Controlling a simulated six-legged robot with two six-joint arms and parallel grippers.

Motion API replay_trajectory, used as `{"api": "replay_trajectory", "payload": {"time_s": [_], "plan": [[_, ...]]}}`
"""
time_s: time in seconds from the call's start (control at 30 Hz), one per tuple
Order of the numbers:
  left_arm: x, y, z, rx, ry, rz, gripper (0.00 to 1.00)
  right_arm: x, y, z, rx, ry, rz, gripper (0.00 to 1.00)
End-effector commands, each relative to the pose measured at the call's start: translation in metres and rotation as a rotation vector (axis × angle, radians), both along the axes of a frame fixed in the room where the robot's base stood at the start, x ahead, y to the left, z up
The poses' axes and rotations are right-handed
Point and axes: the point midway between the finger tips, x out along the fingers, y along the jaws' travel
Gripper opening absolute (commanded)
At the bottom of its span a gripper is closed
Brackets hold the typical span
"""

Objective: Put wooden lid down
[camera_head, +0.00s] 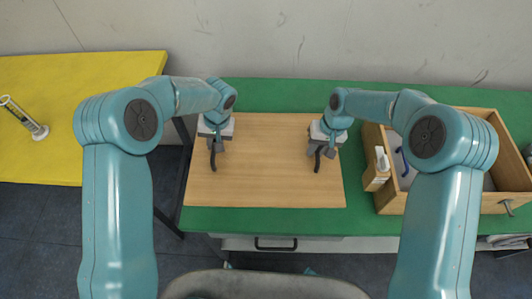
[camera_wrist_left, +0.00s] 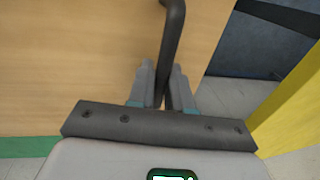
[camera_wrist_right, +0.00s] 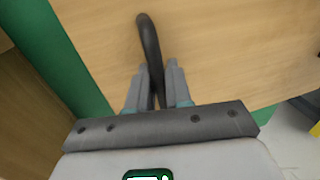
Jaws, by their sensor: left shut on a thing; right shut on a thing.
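The wooden lid (camera_head: 265,175) is a flat light-brown board with two dark curved handles. It lies level, or nearly so, over the green table in the head view. I cannot tell whether it touches the table top. My left gripper (camera_head: 216,144) is shut on the left handle (camera_head: 212,158), which also shows in the left wrist view (camera_wrist_left: 173,40). My right gripper (camera_head: 325,148) is shut on the right handle (camera_head: 318,162), which also shows in the right wrist view (camera_wrist_right: 148,38). What lies under the lid is hidden.
The green table (camera_head: 285,220) shows around the lid. An open wooden box (camera_head: 455,209) stands to the right, with a small white-and-tan container (camera_head: 377,178) by its left side. A yellow table (camera_head: 90,70) at the left bears a clear cylinder (camera_head: 25,117). A wall stands behind.

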Motion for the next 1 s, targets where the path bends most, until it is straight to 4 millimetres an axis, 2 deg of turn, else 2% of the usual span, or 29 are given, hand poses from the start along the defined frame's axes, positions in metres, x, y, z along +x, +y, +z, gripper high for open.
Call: {"api": "replay_trajectory", "payload": {"time_s": [0.27, 0.43, 1.0], "plan": [[0.0, 0.0, 0.001, 0.0, -0.002, 0.0, 0.0, 0.0, 0.0, 0.001, 0.0, -0.002, 0.0, 0.0], [-0.007, 0.0, 0.002, 0.0, -0.001, 0.0, 0.0, -0.007, 0.0, 0.002, 0.0, -0.001, 0.0, 0.0], [-0.072, 0.0, 0.006, 0.0, -0.001, -0.001, 0.0, -0.072, 0.0, 0.005, 0.0, -0.001, 0.0, 0.0]]}}
